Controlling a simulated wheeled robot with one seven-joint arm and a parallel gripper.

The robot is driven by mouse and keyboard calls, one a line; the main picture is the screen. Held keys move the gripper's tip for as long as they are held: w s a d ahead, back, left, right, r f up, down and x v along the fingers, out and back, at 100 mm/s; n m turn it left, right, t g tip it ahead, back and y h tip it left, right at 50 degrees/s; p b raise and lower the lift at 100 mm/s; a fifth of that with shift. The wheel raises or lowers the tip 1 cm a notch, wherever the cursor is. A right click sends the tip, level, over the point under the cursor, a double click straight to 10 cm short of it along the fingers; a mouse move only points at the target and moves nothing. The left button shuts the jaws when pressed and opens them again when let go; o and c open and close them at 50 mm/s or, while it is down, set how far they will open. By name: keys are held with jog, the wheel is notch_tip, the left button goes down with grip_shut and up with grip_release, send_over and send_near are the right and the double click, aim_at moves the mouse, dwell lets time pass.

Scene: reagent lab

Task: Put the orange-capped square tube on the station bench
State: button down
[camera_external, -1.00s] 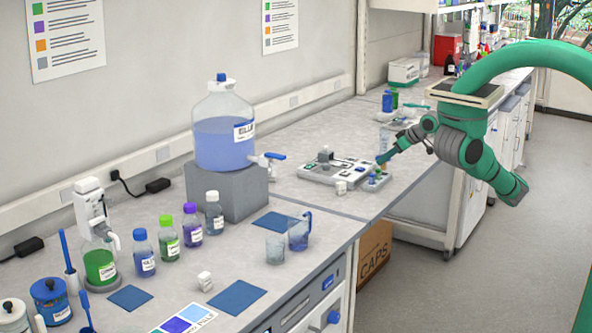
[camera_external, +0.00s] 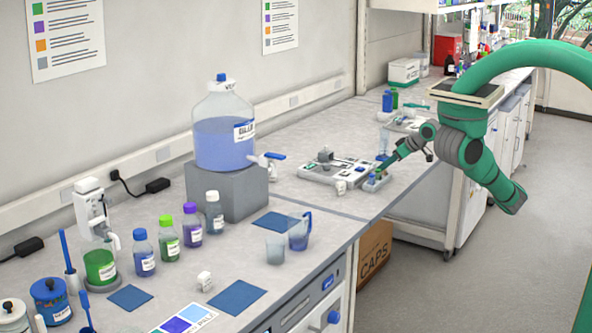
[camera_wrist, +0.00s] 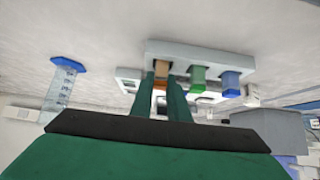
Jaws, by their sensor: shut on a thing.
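The orange-capped square tube (camera_wrist: 160,82) shows in the wrist view between my two fingers, at a pale rack (camera_wrist: 214,60). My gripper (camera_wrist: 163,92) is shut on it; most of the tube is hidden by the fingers. A green-capped tube (camera_wrist: 198,76) and a blue-capped one (camera_wrist: 230,82) stand in the same rack to the right. In the external view my gripper (camera_external: 380,172) is low over the small rack (camera_external: 374,185) at the front edge of the station bench (camera_external: 345,207); the orange cap cannot be made out there.
A grey tray station (camera_external: 318,172) lies left of the rack. A clear cylinder with a blue base (camera_wrist: 65,65) stands nearby in the wrist view. A large blue carboy (camera_external: 225,130) stands on a grey block.

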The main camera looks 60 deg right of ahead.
jog(key=c, duration=1.6)
grip_release()
jog(key=v, duration=1)
jog(key=shift+s+r, duration=0.2)
jog(key=shift+s, duration=0.1)
jog(key=shift+d, duration=0.1)
